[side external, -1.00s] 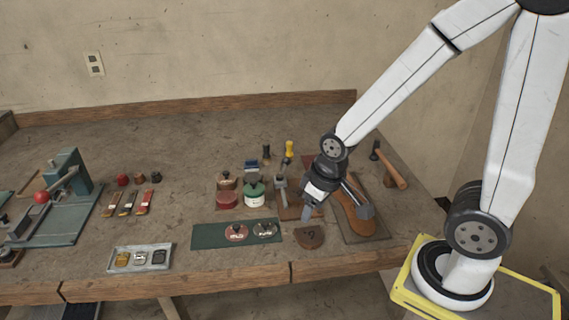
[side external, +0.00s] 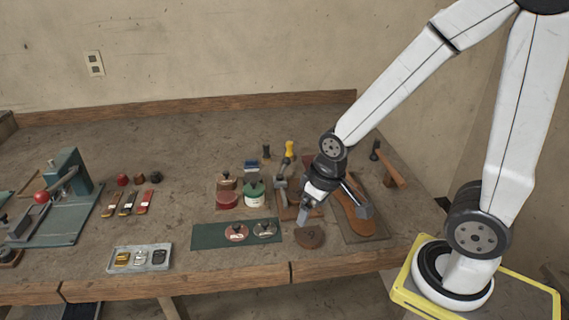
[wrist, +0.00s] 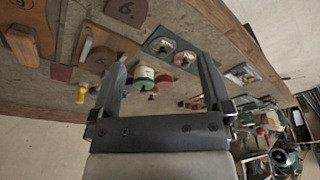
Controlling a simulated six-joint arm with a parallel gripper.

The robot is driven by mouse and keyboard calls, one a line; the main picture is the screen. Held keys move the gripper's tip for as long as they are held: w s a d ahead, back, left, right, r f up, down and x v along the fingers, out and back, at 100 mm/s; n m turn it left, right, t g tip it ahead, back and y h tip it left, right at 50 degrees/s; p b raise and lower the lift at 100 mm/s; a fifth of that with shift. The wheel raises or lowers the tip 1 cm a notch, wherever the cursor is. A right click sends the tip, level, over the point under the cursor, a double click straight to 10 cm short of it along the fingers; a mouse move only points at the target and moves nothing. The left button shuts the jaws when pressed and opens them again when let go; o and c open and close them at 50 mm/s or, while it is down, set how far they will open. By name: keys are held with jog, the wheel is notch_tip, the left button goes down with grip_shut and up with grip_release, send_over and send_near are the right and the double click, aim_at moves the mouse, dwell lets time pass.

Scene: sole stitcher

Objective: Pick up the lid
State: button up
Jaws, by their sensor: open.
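My gripper (side external: 303,217) is open and empty, to the right of the mat and above a brown leather piece. In the wrist view my gripper (wrist: 162,68) has its fingers wide apart, with nothing held. I cannot tell which lid the task means.
A red tin (side external: 227,201) and a green-and-white tin (side external: 253,197) stand behind the mat. The brown leather piece (side external: 309,238) lies at the front edge. A grey tray (side external: 140,258) with buckles is at the left. A brown sole (side external: 357,217) and a hammer (side external: 392,174) are at the right.

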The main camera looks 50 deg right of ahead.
jog(key=w, duration=0.1)
jog(key=g, duration=0.2)
send_over(265, 222)
jog(key=s, duration=0.1)
notch_tip(265, 222, down, 6)
jog(key=shift+r, duration=0.1)
jog(key=shift+w+f+g, duration=0.3)
jog(key=shift+w+f, duration=0.1)
jog(key=shift+w, duration=0.05)
jog(key=shift+f, duration=0.1)
jog(key=shift+f, duration=1.2)
jog(key=shift+a+f, duration=0.1)
jog(key=shift+f, duration=2.5)
